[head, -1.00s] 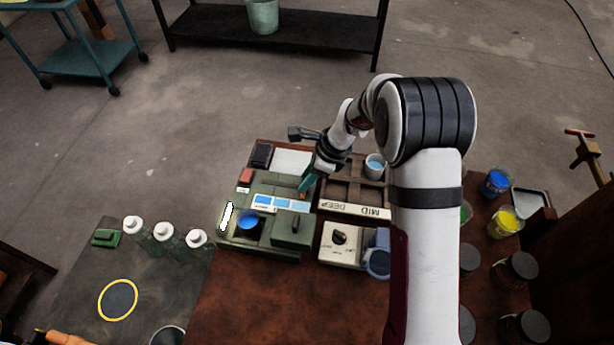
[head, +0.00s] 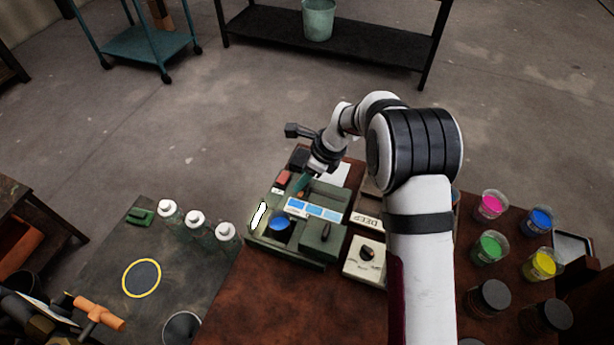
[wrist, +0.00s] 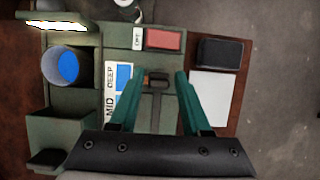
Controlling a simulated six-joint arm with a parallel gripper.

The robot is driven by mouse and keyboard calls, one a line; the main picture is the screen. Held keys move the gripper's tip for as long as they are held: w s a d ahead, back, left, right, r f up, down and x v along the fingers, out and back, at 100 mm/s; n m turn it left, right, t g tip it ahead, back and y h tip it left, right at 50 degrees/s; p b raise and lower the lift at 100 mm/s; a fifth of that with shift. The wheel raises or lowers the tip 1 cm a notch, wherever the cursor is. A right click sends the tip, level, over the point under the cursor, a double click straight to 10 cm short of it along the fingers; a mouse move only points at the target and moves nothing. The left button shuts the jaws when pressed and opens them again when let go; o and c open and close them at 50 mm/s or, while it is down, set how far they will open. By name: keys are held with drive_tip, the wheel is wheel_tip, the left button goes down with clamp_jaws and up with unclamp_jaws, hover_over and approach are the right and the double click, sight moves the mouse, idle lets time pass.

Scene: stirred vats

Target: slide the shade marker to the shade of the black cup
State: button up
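The shade marker (wrist: 157,80) is a small brown and dark knob on a slot in the green stand (wrist: 75,102). It is level with the DEEP end of the blue shade strip (wrist: 124,78), which also shows in the head view (head: 314,209). My gripper (wrist: 155,88) is open, one teal finger on each side of the marker; contact cannot be told.
White-capped bottles (head: 196,218) stand left, colored cups (head: 490,205) right.

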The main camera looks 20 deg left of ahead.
drive_tip(key=shift+o, duration=0.8)
drive_tip(key=shift+d, duration=0.1)
drive_tip(key=v, duration=1.5)
drive_tip(key=shift+r, duration=0.35)
drive_tip(key=s+d+r+n+h, duration=0.1)
drive_tip(key=s+d+r+n, duration=0.2)
drive_tip(key=s+d, duration=0.45)
drive_tip(key=s+d+r+n+h, duration=0.1)
drive_tip(key=s+d+r+n, duration=0.1)
drive_tip(key=s+d+n, duration=0.35)
drive_tip(key=s+d+f+n, duration=0.1)
drive_tip(key=s+d+n, duration=0.1)
drive_tip(key=s, duration=0.6)
drive_tip(key=s+d+f+n, duration=0.2)
drive_tip(key=s+d, duration=0.2)
drive_tip(key=s, duration=0.4)
drive_tip(key=shift+s+h, duration=0.15)
drive_tip(key=shift+h, duration=0.25)
